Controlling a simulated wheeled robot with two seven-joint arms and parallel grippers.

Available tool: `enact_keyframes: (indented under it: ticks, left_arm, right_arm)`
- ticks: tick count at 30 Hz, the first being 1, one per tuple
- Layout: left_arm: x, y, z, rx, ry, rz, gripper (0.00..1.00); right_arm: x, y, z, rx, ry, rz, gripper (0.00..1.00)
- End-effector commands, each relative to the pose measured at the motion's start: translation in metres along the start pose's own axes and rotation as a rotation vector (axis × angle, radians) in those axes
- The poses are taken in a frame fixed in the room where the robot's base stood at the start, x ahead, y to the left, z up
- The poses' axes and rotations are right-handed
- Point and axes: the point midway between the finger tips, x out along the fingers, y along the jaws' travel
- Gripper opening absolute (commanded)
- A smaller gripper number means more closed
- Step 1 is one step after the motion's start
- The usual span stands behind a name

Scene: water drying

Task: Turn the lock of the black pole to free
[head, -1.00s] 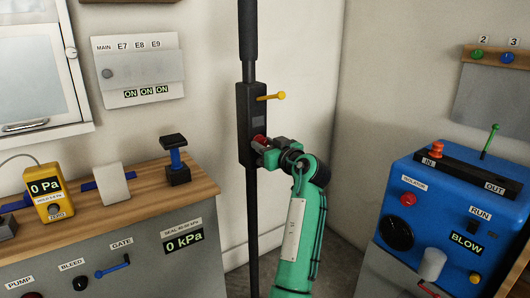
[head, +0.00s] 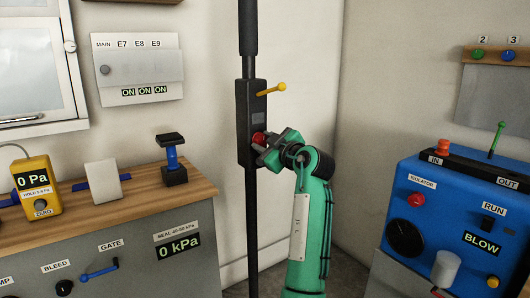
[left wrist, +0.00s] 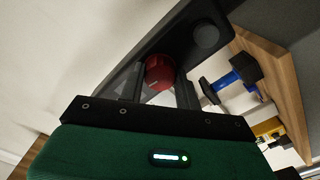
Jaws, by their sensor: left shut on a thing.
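The black pole (head: 249,210) stands upright in the corner, with a black lock box (head: 243,103) on it. A yellow lever (head: 273,89) sticks out from the upper part of the box, pointing right and slightly up. A red knob (head: 258,138) sits on the lower part of the box. My left gripper (head: 264,143) is at the knob with its fingers closed on it. In the left wrist view the red knob (left wrist: 159,72) shows between the two fingers. Any mark on the knob's position is too small to read. My right gripper is not in view.
A wooden-topped bench (head: 125,187) with a yellow gauge (head: 38,195) and a blue-handled clamp (head: 171,157) stands at the left. A blue machine (head: 455,215) stands at the right. Wall panels hang behind; the floor around the pole is clear.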

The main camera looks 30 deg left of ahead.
Motion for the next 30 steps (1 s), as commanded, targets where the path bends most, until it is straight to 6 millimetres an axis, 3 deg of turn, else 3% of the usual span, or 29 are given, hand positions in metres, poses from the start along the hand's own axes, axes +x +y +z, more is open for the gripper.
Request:
enact_keyframes:
  ticks: [9, 26, 27, 30]
  left_arm:
    - [-0.0002, -0.0009, 0.0019, -0.131, -0.002, -0.001, 0.11]
    - [-0.0001, -0.0003, 0.0008, -0.162, -0.002, -0.001, 0.11]
    - [-0.0001, -0.0003, 0.0008, -0.161, -0.002, -0.001, 0.37]
    - [-0.0001, -0.0002, 0.0007, -0.161, -0.002, -0.001, 0.55]
  right_arm:
    - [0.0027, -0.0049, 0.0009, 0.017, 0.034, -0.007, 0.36]
    - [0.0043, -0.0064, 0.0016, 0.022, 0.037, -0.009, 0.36]
    - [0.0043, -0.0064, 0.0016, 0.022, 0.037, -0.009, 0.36]
    - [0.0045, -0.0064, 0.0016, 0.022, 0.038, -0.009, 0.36]
